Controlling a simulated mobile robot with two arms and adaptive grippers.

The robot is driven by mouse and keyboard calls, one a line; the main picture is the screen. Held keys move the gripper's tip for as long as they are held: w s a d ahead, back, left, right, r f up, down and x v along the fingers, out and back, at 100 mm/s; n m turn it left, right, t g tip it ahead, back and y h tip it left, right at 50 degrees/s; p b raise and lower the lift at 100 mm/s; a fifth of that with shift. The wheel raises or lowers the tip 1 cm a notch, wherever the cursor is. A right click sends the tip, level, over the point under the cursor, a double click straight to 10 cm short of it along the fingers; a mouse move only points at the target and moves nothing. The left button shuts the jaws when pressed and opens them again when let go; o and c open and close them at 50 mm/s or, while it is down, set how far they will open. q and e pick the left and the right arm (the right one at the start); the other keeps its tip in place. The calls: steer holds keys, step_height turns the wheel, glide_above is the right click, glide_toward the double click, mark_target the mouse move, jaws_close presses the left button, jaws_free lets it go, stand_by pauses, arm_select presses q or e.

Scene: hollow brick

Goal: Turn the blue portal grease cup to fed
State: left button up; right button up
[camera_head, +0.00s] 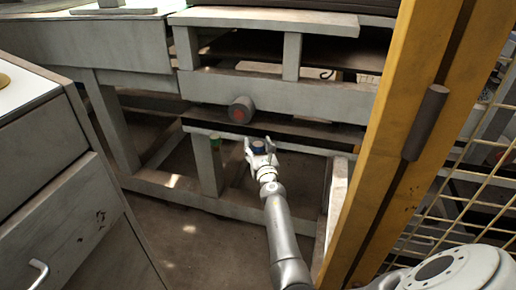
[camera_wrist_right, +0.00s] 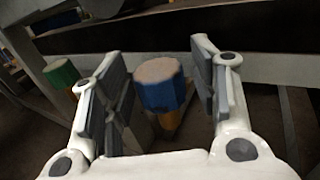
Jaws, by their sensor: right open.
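The blue portal grease cup (camera_wrist_right: 162,92) is a blue knob with a pale flat top on a yellowish stem. In the right wrist view it stands between the two open fingers of my right gripper (camera_wrist_right: 160,95), with a gap on each side. In the head view the blue cup (camera_head: 258,149) shows small between the fingertips of my right gripper (camera_head: 260,146), below the grey beam. Any mark showing the cup's setting cannot be made out. My left gripper is not in view.
A green cup (camera_wrist_right: 61,76) stands left of the blue one; it also shows in the head view (camera_head: 215,141). A dark round knob with a red face (camera_head: 241,110) juts from the beam above. A yellow post (camera_head: 400,130) and yellow mesh are at right, a grey drawer cabinet (camera_head: 50,190) at left.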

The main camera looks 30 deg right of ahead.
steer(key=shift+c, duration=0.4)
steer(key=c, duration=0.9)
steer(key=shift+c, duration=0.2)
